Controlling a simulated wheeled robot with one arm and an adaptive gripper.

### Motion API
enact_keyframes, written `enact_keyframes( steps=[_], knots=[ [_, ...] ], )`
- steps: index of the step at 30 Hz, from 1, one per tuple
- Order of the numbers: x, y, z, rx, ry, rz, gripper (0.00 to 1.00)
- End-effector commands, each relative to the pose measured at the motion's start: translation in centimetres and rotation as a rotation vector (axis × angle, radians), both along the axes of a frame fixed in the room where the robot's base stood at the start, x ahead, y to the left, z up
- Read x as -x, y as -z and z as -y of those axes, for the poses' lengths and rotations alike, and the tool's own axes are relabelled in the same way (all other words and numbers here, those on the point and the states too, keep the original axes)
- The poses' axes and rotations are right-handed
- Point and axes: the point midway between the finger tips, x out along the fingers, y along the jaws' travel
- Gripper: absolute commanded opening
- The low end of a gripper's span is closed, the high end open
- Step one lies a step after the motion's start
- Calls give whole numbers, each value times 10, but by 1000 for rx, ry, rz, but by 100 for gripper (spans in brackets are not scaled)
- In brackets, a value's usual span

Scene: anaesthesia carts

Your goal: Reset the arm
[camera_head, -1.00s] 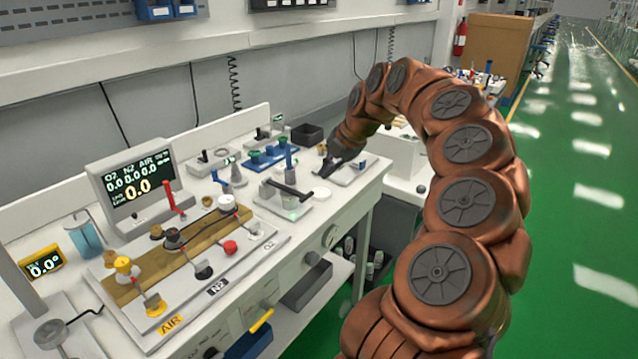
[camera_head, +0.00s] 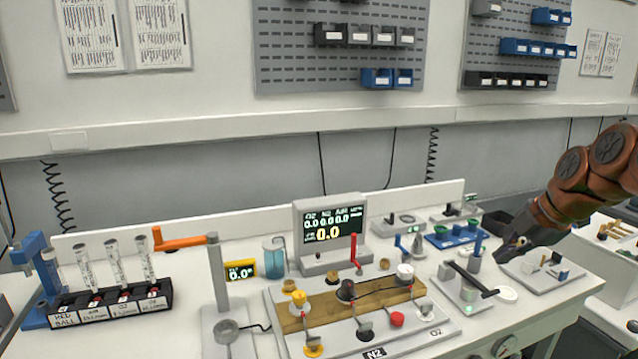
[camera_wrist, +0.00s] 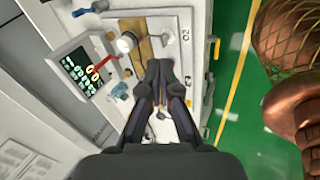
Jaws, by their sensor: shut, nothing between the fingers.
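My copper-coloured arm (camera_head: 582,178) reaches in from the right edge of the head view. My gripper (camera_head: 503,255) is at its end, above the right part of the white cart top, near the small fixtures there. In the wrist view my gripper (camera_wrist: 160,66) points down toward the bench, its dark fingers together and empty. The gas panel with its wooden strip (camera_wrist: 147,50) lies beyond the fingertips there. I cannot tell how far above the surface the fingertips are.
A display (camera_head: 331,230) stands behind the gas panel (camera_head: 440,333) at the cart's middle. A rack of tubes (camera_head: 108,305) and a post with an orange lever (camera_head: 217,270) stand left. A T-handle fixture (camera_head: 466,277) and blue tray (camera_head: 452,237) are near my gripper. Green floor shows in the wrist view (camera_wrist: 224,120).

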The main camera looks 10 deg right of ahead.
Motion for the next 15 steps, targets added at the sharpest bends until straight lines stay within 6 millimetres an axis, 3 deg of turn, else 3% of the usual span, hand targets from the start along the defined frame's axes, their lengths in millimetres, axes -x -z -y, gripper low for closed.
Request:
enact_keyframes(
  steps=[1, 6, 12, 15],
  knots=[
    [4, -7, -27, -20, 19, -28, 0],
    [26, -12, -104, -93, 155, -132, 0],
    [70, 2, -172, -147, 376, -275, 0],
    [98, 14, -197, -160, 514, -348, 0]
  ],
)
